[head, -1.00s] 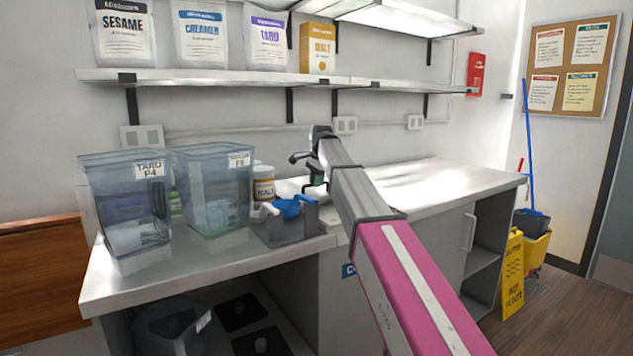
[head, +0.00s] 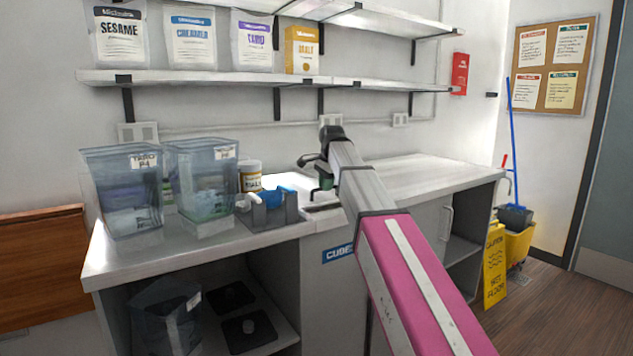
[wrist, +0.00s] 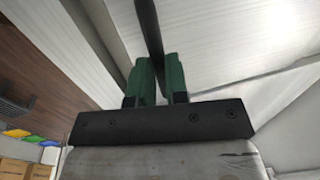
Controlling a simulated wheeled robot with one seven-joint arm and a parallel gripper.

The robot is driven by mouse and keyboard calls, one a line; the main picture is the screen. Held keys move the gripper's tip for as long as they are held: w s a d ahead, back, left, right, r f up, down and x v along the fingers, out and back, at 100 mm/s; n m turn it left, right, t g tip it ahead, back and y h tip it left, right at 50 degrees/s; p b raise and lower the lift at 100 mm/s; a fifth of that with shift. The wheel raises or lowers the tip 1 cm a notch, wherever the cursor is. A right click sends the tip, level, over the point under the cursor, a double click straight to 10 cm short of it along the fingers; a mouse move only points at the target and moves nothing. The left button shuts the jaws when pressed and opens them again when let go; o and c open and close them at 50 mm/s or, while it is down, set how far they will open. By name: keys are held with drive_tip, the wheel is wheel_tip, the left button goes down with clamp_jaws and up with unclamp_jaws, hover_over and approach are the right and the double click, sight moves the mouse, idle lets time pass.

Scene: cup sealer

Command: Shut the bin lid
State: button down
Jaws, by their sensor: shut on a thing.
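The bin labelled CUBES (head: 338,254) is built into the counter. Its steel top lies beside and behind my arm, so how far the lid is open is hard to tell. My gripper (head: 325,182) is low over the counter, right of the malt jar, and partly hidden by my forearm. In the wrist view its green fingers (wrist: 160,80) are shut on a thin dark bar (wrist: 150,32), which stands out over pale steel. The bar looks like the lid's handle, but its join to the lid is not clear.
Clear tubs (head: 123,195) (head: 203,185), a malt jar (head: 250,177) and a grey holder with a blue piece (head: 270,210) stand left of my gripper. A shelf (head: 230,80) hangs above. The counter to the right (head: 430,170) is bare.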

drive_tip(key=s+d, duration=0.2)
drive_tip(key=s, duration=0.1)
drive_tip(key=s+d, duration=0.1)
drive_tip(key=shift+s, duration=0.35)
drive_tip(key=shift+d, duration=0.1)
drive_tip(key=c, duration=1.1)
unclamp_jaws()
drive_tip(key=shift+s, duration=0.1)
drive_tip(key=shift+r, duration=0.15)
drive_tip(key=r, duration=0.3)
drive_tip(key=s+r, duration=0.1)
drive_tip(key=r, duration=0.3)
drive_tip(key=d+r, duration=0.1)
drive_tip(key=r, duration=0.2)
drive_tip(key=shift+s+d+r, duration=0.1)
drive_tip(key=shift+s+r, duration=0.1)
drive_tip(key=shift+s, duration=0.15)
